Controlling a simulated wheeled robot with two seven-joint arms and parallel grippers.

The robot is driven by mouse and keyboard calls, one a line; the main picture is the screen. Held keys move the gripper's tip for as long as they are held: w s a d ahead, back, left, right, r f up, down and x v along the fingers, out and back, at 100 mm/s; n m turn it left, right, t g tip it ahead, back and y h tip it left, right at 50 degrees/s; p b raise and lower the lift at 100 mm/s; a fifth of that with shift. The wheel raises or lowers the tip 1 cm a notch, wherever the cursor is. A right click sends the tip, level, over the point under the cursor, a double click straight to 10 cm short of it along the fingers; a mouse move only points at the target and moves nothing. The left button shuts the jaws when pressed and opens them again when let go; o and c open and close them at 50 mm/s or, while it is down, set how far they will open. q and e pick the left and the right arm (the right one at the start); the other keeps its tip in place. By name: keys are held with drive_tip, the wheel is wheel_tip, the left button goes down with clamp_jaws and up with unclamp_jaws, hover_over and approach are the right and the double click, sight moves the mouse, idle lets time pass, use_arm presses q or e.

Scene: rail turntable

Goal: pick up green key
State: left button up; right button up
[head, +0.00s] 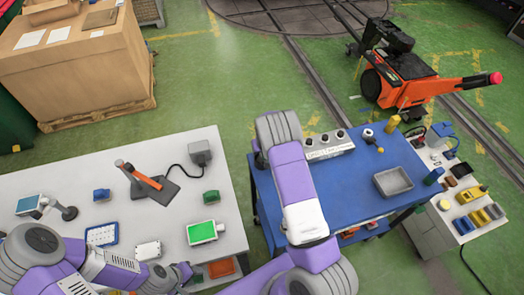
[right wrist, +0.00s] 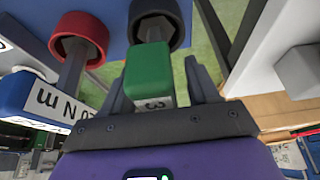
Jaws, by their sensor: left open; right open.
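The green key (right wrist: 149,72) shows in the right wrist view, with a white label on its near end and a dark round collar (right wrist: 158,20) at its far end. My right gripper (right wrist: 154,88) is open, with one finger on each side of the key; I cannot tell whether they touch it. In the head view my right forearm hides this gripper and the key. My left gripper (head: 182,273) is open and empty at the front edge of the white table.
A blue key (right wrist: 38,92) with a red collar (right wrist: 80,38) is left of the green key. A pale panel with dark knobs (head: 326,146) and a grey tray (head: 393,181) are on the blue table (head: 350,190). The white table (head: 70,180) holds a green-screened device (head: 203,231).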

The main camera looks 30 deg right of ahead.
clamp_jaws()
idle(0.3)
drive_tip(key=shift+r, duration=0.1)
